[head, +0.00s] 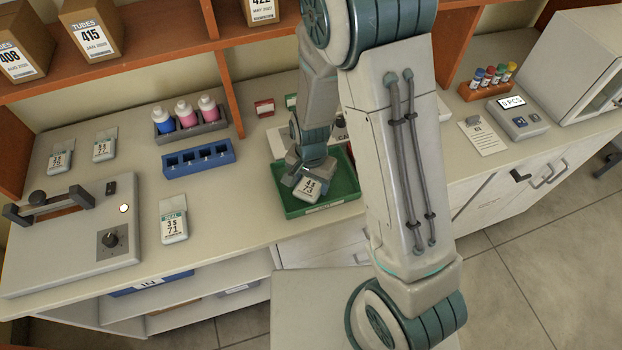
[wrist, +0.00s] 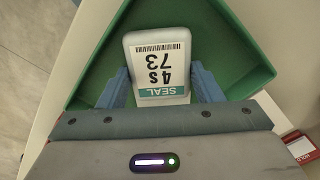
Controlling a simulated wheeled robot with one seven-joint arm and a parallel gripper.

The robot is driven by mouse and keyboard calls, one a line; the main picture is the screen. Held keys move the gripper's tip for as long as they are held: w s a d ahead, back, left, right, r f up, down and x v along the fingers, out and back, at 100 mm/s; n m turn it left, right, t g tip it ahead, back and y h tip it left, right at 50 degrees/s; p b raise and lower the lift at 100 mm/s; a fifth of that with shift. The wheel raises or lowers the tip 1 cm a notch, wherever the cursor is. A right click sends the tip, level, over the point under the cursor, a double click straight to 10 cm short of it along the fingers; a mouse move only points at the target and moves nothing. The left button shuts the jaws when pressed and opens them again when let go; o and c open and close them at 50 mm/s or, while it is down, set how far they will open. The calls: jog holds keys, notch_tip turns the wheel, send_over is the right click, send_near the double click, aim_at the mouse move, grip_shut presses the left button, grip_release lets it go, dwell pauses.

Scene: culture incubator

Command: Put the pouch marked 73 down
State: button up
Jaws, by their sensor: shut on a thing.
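The pouch marked 73 (wrist: 158,80) is a pale pouch with a white label reading "4s 73" and a teal SEAL strip. It also shows in the head view (head: 308,188), at the green tray (head: 337,201). My gripper (wrist: 158,92) is shut on the pouch, with a blue finger on each side of it. In the wrist view the pouch is inside the outline of the tray walls. I cannot tell whether it touches the tray floor. My arm hides part of the tray in the head view.
The pouch marked 71 (head: 173,222) stands left of the tray, near the sealer-like device (head: 75,240). Two more pouches (head: 60,157) (head: 104,146) are at the back left. A blue rack (head: 199,158) and a bottle holder (head: 190,125) stand behind. Bench is clear between pouch 71 and the tray.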

aim_at(311, 184)
jog(key=shift+f, duration=0.2)
jog(key=shift+f, duration=0.15)
jog(key=o, duration=1.1)
jog(key=shift+c, duration=0.2)
notch_tip(311, 184, up, 12)
jog(key=s+d+r+n+t, duration=0.3)
jog(key=s+d+r+n, duration=0.2)
jog(key=s+d+r, duration=0.6)
jog(key=shift+d+r+n+t+b, duration=0.4)
jog(key=shift+d+r, duration=0.6)
jog(key=shift+r, duration=0.95)
